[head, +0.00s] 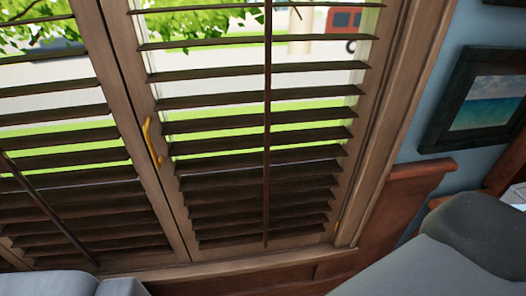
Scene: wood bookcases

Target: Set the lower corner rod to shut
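Two brown slatted shutter panels stand side by side in the head view. A thin dark upright rod (267,125) runs down the middle of the right panel (180,222) to its lower slats. A second dark rod (48,209) slants across the lower part of the left panel (168,222). I cannot tell which rod is the lower corner one. Daylight shows between the upper slats, so they are tilted open; the lowest slats look dark and close together. A curved yellow handle (152,142) sits on the frame between the panels. Neither gripper is in view.
A wood window frame (385,120) borders the right panel. A dark-framed seascape picture (484,102) hangs on the blue wall (443,110) at right. Grey shapes fill both bottom corners.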

